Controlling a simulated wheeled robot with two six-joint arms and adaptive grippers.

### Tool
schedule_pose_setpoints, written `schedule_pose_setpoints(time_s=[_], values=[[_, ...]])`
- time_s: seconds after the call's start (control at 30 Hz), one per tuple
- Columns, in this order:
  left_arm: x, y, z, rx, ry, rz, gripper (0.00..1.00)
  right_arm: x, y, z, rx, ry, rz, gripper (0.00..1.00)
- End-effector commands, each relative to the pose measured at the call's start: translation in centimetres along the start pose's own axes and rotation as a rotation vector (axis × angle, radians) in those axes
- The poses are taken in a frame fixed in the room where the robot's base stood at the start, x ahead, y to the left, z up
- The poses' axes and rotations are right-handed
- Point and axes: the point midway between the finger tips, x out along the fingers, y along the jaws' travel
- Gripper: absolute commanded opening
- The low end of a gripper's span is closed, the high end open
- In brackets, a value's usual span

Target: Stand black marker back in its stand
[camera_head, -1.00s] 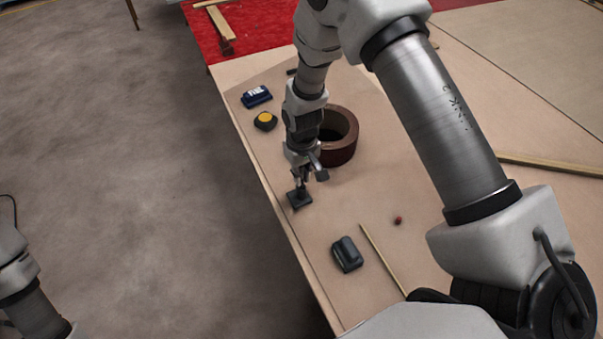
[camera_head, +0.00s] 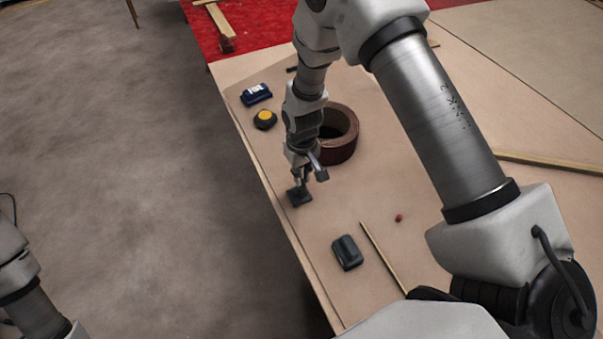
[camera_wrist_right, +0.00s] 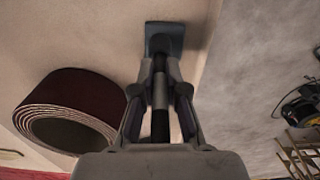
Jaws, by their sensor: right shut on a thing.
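My right gripper (camera_head: 301,180) is shut on the black marker (camera_wrist_right: 160,122), which stands upright between the fingers with a grey band in its middle. The dark stand (camera_head: 300,198), a small block, sits on the table near its left edge, directly below the gripper. In the right wrist view the stand (camera_wrist_right: 165,38) is just beyond the fingertips, and the marker's far end meets it. I cannot tell how deep the marker is in the stand. Of my left arm only a link shows at the lower left; its gripper is out of view.
A dark red roll (camera_head: 340,148) stands close beside the gripper. A blue box (camera_head: 256,95) and a yellow-black tape measure (camera_head: 265,120) lie further back. A dark grey block (camera_head: 347,253), a thin wooden stick (camera_head: 383,257) and a small red ball (camera_head: 399,218) lie nearer.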

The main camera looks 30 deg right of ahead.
Motion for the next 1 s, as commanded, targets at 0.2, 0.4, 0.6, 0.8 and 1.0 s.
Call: schedule_pose_setpoints(time_s=[0.2,0.4,0.6,0.8,1.0], values=[[0.00,0.00,0.00,0.000,0.000,0.000,0.52,-0.01,0.00,-0.01,0.000,0.000,0.000,0.00],[-0.01,0.00,0.00,0.000,0.000,0.000,0.52,0.23,0.00,-0.01,0.000,0.000,0.000,0.00],[-0.01,0.00,0.00,0.000,0.000,0.000,0.52,0.39,0.00,-0.03,0.000,0.001,0.000,0.00],[-0.01,0.00,0.00,0.000,0.000,0.000,0.52,0.38,0.00,-0.03,0.000,0.000,0.000,0.34],[-0.01,0.00,0.00,0.000,0.000,0.000,0.52,0.38,0.00,-0.02,0.000,0.000,0.000,0.42]])
